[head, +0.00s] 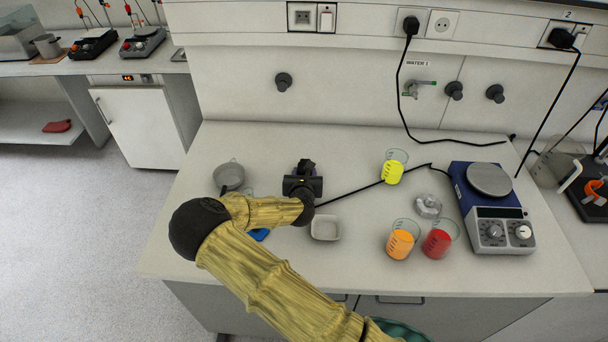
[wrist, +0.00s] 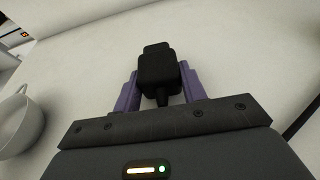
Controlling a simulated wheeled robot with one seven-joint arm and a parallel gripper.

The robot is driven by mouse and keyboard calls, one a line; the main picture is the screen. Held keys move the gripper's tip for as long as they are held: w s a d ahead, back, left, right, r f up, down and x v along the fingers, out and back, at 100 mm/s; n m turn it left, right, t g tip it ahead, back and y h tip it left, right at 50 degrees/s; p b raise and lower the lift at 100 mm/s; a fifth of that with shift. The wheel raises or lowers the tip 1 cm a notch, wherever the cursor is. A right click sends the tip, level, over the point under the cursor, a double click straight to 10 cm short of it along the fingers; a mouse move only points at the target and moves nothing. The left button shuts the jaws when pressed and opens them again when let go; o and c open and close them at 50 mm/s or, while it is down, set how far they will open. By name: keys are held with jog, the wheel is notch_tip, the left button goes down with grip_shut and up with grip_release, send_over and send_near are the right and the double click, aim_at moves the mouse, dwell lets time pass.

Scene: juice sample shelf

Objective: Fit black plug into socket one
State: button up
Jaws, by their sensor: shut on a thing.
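My gripper (head: 306,165) is over the bench, left of its middle, with its wrist part pointing toward the back wall. In the wrist view, its two purple fingers (wrist: 160,88) are shut on a black plug (wrist: 158,68), which points away from the wrist. In the head view the plug is hard to tell from the dark gripper. A black cable (head: 375,184) runs from beside the gripper rightward to the blue hotplate (head: 488,190). The wall rail bears a left outlet panel (head: 302,17) and a white round socket (head: 443,24). I cannot read which is socket one.
Another black plug (head: 410,25) sits in the rail, its cable hanging down. Yellow (head: 392,173), orange (head: 401,244) and red (head: 437,243) beakers stand right of centre. A white dish (head: 325,228) and grey pot (head: 229,176) stand near my arm. Wall taps (head: 417,90) stick out.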

aim_at(304, 171)
notch_tip(304, 171, up, 2)
jog(key=shift+s+a+p, duration=0.1)
jog(key=shift+s+p, duration=0.05)
jog(key=shift+p, duration=0.3)
jog(key=shift+r+p, duration=0.65)
jog(key=shift+r, duration=0.35)
